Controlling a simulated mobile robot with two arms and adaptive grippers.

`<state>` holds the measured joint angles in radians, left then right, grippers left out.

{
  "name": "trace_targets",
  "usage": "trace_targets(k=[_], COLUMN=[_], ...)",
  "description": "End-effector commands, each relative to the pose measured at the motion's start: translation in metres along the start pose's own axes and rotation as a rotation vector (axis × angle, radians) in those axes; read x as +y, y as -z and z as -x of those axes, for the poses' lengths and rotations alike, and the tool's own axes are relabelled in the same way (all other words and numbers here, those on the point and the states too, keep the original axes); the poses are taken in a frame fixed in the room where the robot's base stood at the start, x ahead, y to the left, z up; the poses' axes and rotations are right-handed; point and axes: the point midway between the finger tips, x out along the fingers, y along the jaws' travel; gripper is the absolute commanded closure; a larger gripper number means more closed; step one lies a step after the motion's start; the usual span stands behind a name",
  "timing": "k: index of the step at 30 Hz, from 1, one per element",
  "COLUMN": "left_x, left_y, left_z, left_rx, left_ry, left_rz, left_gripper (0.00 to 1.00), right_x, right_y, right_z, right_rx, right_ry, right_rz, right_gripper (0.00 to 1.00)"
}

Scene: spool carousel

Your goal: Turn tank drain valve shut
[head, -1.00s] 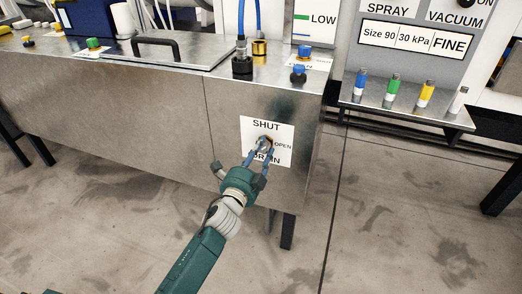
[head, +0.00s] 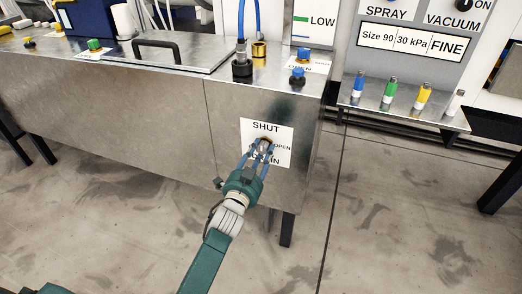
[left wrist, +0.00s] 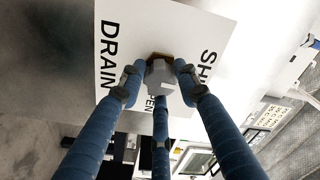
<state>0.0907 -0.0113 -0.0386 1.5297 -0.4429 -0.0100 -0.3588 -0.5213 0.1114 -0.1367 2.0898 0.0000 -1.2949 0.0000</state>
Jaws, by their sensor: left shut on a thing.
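The drain valve (head: 265,141) sits on the front of the metal tank (head: 150,110), over a white placard (head: 284,132) reading SHUT at the top, OPEN at the right and DRAIN at the bottom. My left gripper (head: 262,152) reaches it from below, its blue fingers closed around the valve. In the left wrist view my left gripper (left wrist: 160,80) has its fingers around the grey valve handle (left wrist: 158,72), with a brass part behind it. The fingers hide much of the handle, so I cannot tell its exact pointing.
The tank top carries a lid with a black handle (head: 156,44), a blue knob (head: 298,73), a yellow-capped fitting (head: 259,48) and a blue hose. A shelf (head: 420,113) with several coloured plugs stands to the right. The floor before the tank is clear.

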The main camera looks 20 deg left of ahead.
Motion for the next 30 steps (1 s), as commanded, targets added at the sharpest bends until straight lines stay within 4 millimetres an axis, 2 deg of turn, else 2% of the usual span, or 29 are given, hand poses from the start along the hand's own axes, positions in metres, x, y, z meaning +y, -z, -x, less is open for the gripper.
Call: trace_targets(k=[16, 17, 19, 30], left_x=[0.0036, 0.0036, 0.0034, 0.0011], left_y=[0.0018, 0.0018, 0.0017, 0.0002], left_z=[0.0005, 0.0005, 0.0004, 0.0038], left_rx=[0.002, 0.002, 0.002, 0.0], left_ry=[-0.004, -0.004, -0.004, -0.001], left_rz=[0.025, 0.025, 0.025, 0.023], left_gripper=[0.94, 0.64, 0.5, 0.49], right_x=[-0.0003, -0.0003, -0.0005, -0.0001], right_y=[-0.0012, -0.0012, -0.0012, -0.001], right_z=[-0.0046, -0.0046, -0.0045, -0.0041], right_rx=[-0.001, -0.001, -0.001, -0.002], right_ry=[0.0, 0.0, 0.001, 0.0], right_rz=[0.0, 0.0, 0.0, 0.001], right_gripper=[0.49, 0.49, 0.49, 0.49])
